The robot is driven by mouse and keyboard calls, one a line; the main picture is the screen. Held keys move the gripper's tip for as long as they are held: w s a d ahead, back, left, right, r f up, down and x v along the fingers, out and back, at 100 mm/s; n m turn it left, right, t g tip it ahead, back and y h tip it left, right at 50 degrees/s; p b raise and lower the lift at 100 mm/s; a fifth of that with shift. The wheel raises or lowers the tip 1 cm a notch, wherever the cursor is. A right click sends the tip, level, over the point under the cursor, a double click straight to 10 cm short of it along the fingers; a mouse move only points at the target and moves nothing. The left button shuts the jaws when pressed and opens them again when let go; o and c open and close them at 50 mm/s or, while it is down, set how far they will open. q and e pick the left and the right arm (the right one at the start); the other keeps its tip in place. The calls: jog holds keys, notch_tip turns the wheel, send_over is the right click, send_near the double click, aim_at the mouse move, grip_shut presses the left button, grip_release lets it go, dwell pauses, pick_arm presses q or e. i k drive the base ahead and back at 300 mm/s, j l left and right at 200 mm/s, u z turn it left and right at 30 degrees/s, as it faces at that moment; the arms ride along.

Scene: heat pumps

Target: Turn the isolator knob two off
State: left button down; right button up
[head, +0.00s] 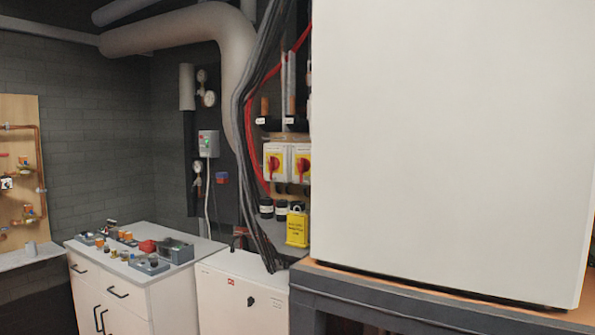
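The left isolator knob (273,163) and the right isolator knob (303,164) are both small at this distance. Any number on them is too small to read, so I cannot tell which is isolator two. The right isolator is close against the edge of the large white cabinet, which may hide part of it. Neither of my grippers is in view.
A large white cabinet (450,140) on a dark-framed bench (390,307) fills the right. Black and red cables (250,120) hang just left of the isolators. A yellow tag (297,229) hangs below. A white drawer unit (125,300) with fittings stands left, beside a low white box (240,295).

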aim_at(303, 165)
jog(key=i+j+z, duration=0.3)
jog(key=j, duration=0.3)
jog(key=i+j+z, duration=0.35)
jog(key=j, duration=0.3)
